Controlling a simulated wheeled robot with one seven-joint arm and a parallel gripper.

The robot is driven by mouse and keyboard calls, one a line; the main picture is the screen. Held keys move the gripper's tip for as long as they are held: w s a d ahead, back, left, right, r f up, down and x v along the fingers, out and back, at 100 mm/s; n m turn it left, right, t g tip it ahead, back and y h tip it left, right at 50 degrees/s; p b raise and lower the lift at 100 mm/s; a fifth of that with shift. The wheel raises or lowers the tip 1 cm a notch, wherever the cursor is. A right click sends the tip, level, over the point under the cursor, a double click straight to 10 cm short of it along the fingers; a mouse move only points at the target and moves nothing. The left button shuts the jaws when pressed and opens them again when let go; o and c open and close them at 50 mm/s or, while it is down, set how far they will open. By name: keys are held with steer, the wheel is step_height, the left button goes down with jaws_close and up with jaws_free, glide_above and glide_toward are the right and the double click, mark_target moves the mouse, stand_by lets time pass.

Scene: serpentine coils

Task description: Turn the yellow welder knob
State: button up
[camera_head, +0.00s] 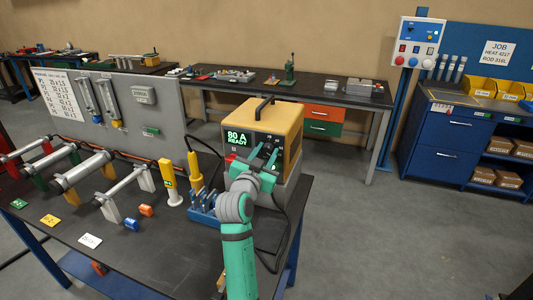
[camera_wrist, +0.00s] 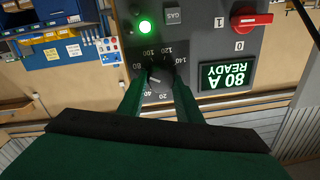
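The yellow welder (camera_head: 289,122) stands on a grey block at the right end of the near bench, its dark front panel facing left. Its display (camera_head: 237,141) reads "80 A READY"; the wrist view shows this display (camera_wrist: 227,76) upside down. The welder's dark round knob (camera_wrist: 156,77) has a pale pointer mark and a numbered dial around it. My gripper (camera_head: 268,160) is at the panel. In the wrist view, the two green fingers of my gripper (camera_wrist: 158,82) lie on either side of the knob. Whether they touch it is unclear. My gripper partly hides the panel in the head view.
A red switch (camera_wrist: 251,20) and a lit green lamp (camera_wrist: 144,26) are on the same panel. A yellow upright tool (camera_head: 195,171) and a blue rack (camera_head: 203,209) stand left of my arm. A dark cable hangs beside the welder. Coil fixtures occupy the bench's left.

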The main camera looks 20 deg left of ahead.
steer(key=shift+w, duration=0.1)
steer(key=shift+d+n, duration=0.15)
steer(key=shift+n, duration=1.15)
steer(key=n, duration=0.4)
steer(key=shift+a, duration=0.35)
steer(key=n, duration=0.3)
steer(key=shift+f+n+g, duration=0.1)
steer(key=shift+n+g, duration=0.2)
steer(key=shift+n, duration=0.1)
steer(key=shift+a+n+h, duration=0.1)
steer(key=shift+n+h, duration=0.3)
steer(key=shift+n, duration=1)
